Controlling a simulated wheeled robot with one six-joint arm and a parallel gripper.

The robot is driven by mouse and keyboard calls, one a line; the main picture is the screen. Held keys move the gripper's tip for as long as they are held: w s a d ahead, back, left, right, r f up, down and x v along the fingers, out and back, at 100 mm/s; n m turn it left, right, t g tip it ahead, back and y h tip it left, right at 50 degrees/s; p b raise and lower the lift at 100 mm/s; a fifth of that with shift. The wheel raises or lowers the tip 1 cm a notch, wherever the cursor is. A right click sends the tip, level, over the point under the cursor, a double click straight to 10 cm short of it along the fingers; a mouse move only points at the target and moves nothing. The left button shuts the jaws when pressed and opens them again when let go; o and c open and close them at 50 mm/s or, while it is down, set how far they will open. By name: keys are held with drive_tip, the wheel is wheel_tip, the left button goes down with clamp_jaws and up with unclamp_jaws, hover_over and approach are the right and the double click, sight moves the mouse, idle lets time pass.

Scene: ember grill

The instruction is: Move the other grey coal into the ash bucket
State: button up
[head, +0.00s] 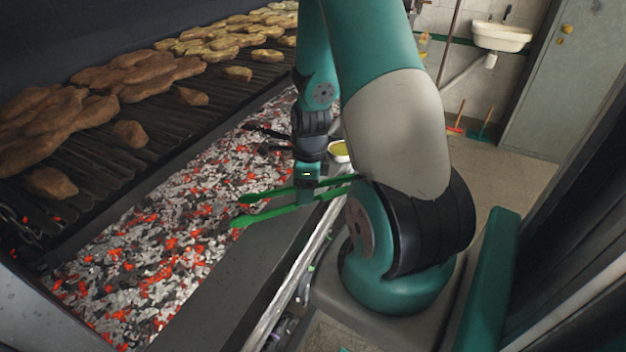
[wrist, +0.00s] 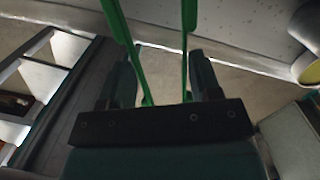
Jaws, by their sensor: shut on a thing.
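My gripper (head: 307,182) is shut on green tongs (head: 268,213). In the wrist view the tongs' two green arms (wrist: 188,55) run up between my gripper's fingers (wrist: 162,78). In the head view the tong tips point left, spread apart, by the near edge of the ember bed (head: 185,230). No coal shows between the tips. The bed is a mix of grey ash, pale lumps and glowing red pieces; I cannot single out one grey coal. I cannot make out an ash bucket in either view.
A grill rack (head: 165,120) with flat breads or meat lies behind the embers. A grey ledge (head: 215,300) borders the embers in front. A bowl with yellow contents (head: 339,152) stands just beyond my gripper. A sink (head: 501,37) and locker (head: 560,80) are at the back.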

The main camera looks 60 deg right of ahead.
drive_tip(key=w+a, duration=0.4)
drive_tip(key=w, duration=0.1)
drive_tip(key=shift+a+f+m, duration=0.3)
drive_tip(key=shift+a+f, duration=0.1)
drive_tip(key=shift+f, duration=0.05)
drive_tip(key=shift+w+a+p, duration=0.2)
drive_tip(key=shift+a+p, duration=0.05)
drive_tip(key=shift+p, duration=0.05)
idle(0.3)
clamp_jaws()
wheel_tip(320, 180, up, 5)
drive_tip(key=p, duration=0.4)
drive_tip(key=shift+f, duration=0.2)
drive_tip(key=shift+s, duration=0.1)
